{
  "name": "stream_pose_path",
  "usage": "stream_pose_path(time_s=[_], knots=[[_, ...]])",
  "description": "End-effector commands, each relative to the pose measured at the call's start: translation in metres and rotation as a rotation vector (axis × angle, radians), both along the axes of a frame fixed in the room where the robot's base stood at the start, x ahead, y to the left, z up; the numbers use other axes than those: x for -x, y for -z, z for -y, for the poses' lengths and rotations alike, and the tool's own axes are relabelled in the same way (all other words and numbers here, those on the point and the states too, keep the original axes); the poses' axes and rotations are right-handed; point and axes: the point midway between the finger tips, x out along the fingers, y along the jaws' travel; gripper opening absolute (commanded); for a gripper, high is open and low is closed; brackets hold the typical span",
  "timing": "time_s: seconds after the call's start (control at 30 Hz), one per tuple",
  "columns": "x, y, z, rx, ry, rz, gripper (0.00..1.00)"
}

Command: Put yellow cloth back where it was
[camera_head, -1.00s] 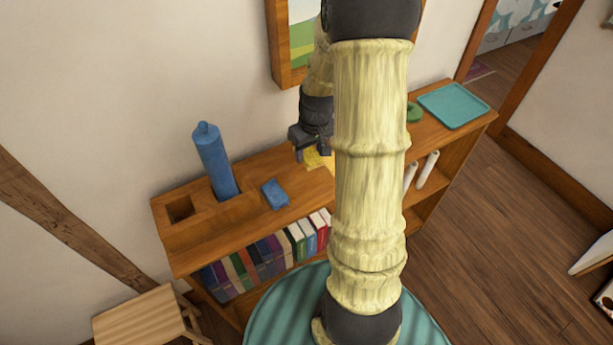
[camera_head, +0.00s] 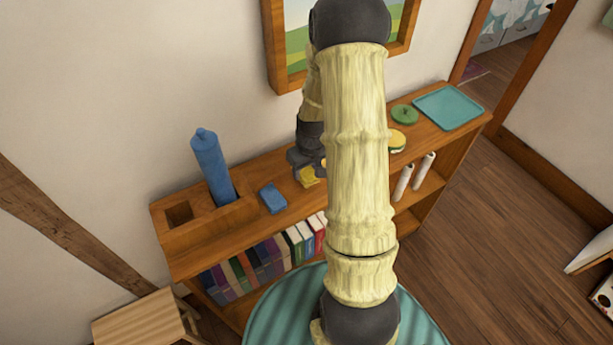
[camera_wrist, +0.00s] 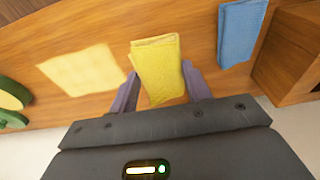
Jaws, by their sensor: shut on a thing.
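The yellow cloth (camera_wrist: 157,70) is folded and sits between the two fingers of my gripper (camera_wrist: 160,88) in the wrist view. My gripper is shut on it. In the head view my gripper (camera_head: 308,172) is over the shelf top, right of the blue cloth, with the yellow cloth (camera_head: 308,178) showing below it. I cannot tell whether the cloth touches the wood. A flat, pale yellow patch (camera_wrist: 80,70) lies on the shelf top left of the held cloth in the wrist view; my arm hides that place in the head view.
A folded blue cloth (camera_head: 273,198) lies beside the wooden holder (camera_head: 205,222) with the blue bottle (camera_head: 212,165). To the right are a yellow round thing (camera_head: 396,140), a green lid-like thing (camera_head: 405,114) and a teal tray (camera_head: 449,108). The wall stands behind.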

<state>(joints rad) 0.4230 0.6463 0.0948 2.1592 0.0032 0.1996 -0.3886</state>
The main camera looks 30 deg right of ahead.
Motion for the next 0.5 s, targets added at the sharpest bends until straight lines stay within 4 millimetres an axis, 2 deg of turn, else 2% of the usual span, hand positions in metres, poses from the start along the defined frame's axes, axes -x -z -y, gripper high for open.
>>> stream_pose_path(time_s=[0.3,0.5], knots=[[0.001,0.035,0.0,-0.002,0.001,-0.004,0.27],[0.0,0.04,0.0,0.0,0.001,0.0,0.27]])
